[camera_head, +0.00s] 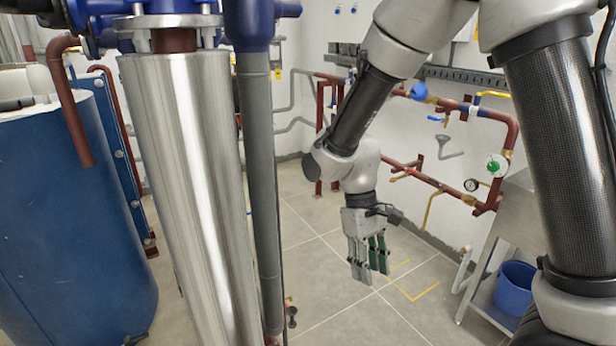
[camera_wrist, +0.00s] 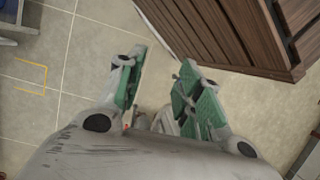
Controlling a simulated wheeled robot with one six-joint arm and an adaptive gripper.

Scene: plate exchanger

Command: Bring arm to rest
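My gripper (camera_head: 370,272) hangs from my arm in the middle of the head view, fingers pointing down above the tiled floor. In the wrist view my gripper (camera_wrist: 161,70) shows two fingers with green pads, set apart with floor visible between them. It is open and holds nothing. My arm is bent, with its upper links at the top and right of the head view. The gripper touches nothing that I can see.
A shiny metal column (camera_head: 190,190) and a grey pipe (camera_head: 260,180) stand left of my gripper. A blue tank (camera_head: 60,220) is far left. Red piping (camera_head: 430,175) runs along the wall. A blue bucket (camera_head: 514,288) sits on the right. A wooden slatted object (camera_wrist: 225,35) is near the fingers.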

